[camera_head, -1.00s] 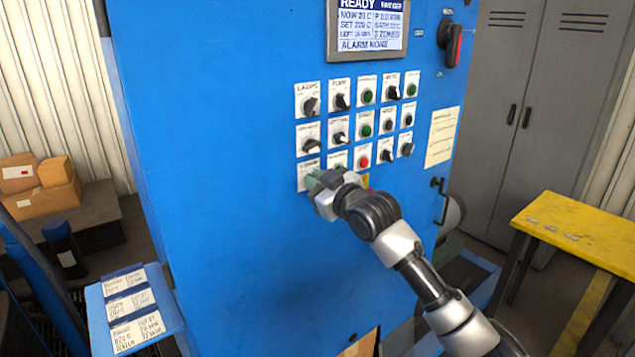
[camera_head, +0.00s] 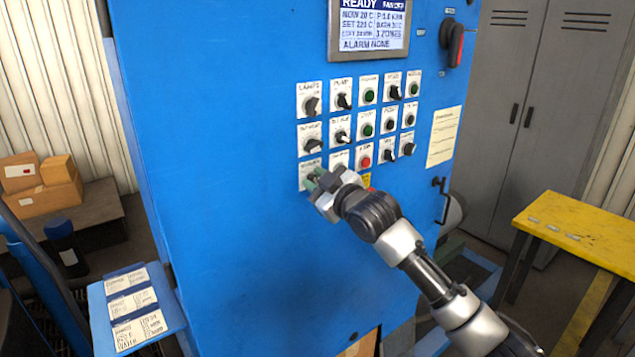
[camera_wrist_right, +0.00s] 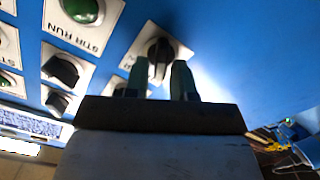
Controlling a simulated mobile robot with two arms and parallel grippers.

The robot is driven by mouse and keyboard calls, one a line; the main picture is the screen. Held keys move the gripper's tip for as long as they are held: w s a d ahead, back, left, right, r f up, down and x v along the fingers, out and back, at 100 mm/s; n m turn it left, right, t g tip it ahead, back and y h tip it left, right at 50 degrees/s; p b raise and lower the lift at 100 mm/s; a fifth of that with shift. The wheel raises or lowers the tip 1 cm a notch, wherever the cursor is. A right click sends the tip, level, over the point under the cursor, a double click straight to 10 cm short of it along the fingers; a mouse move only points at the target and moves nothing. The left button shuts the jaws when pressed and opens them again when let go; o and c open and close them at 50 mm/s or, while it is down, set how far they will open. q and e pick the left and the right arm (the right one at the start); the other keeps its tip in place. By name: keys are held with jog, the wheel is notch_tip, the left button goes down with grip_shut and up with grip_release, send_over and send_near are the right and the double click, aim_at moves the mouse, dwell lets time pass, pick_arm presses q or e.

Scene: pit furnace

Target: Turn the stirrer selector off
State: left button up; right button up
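A black selector knob (camera_wrist_right: 160,50) on a white plate shows in the right wrist view, beyond and between my right gripper's fingertips. In that view a green lamp labelled STIR RUN (camera_wrist_right: 83,10) sits beside it. My right gripper (camera_wrist_right: 160,72) has two green fingers standing apart, one on each side of the knob; I cannot tell whether they touch it. In the head view the right gripper (camera_head: 313,181) is at the bottom-left plate (camera_head: 311,164) of the control panel. It hides that plate's knob, and its label is too blurred to read. My left gripper is not in view.
The blue cabinet (camera_head: 220,200) carries several other knobs and lamps close around the gripper, including a red button (camera_head: 365,162). A display (camera_head: 370,28) and a red-black switch (camera_head: 455,45) are above. A yellow table (camera_head: 575,235) stands right; label cards (camera_head: 138,328) lie left.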

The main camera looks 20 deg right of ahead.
jog(key=shift+o, duration=1)
jog(key=b+v, duration=0.3)
jog(key=v, duration=0.7)
jog(key=shift+s+b, duration=0.35)
jog(key=shift+s, duration=0.05)
jog(key=shift+d, duration=0.15)
